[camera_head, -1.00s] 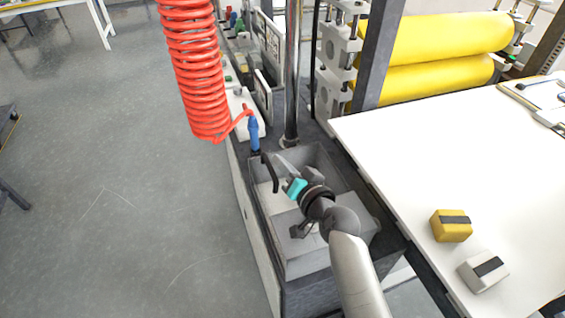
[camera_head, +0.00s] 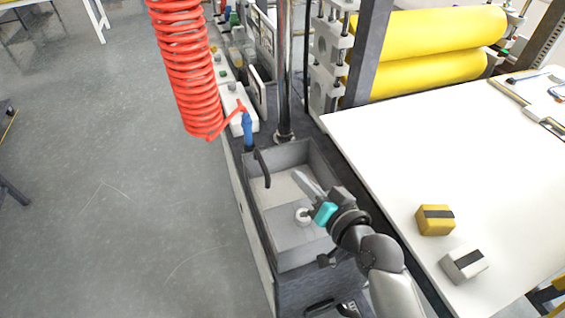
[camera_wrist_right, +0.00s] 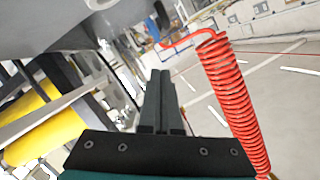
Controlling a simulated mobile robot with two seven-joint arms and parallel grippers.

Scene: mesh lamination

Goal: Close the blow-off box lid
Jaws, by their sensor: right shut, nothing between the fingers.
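The blow-off box (camera_head: 262,232) is a grey, open-topped box at the centre of the head view. Its inside shows a pale floor and a small white round piece (camera_head: 303,216). I cannot clearly make out a separate lid; no cover lies across the opening. My right gripper (camera_head: 304,182) reaches over the box from its right side, shut and empty, fingers pointing up and left. In the right wrist view its shut fingers (camera_wrist_right: 158,98) stand in the middle. Part of the box's right side is hidden behind my right arm. My left gripper is not in view.
A coiled red hose (camera_head: 187,85) hangs by the box's far left, ending at a blue air fitting (camera_head: 247,130) with a black curved piece (camera_head: 262,168). A metal post (camera_head: 284,80) rises behind. A white table (camera_head: 420,150) with yellow (camera_head: 435,228) and white blocks (camera_head: 464,273) stands right.

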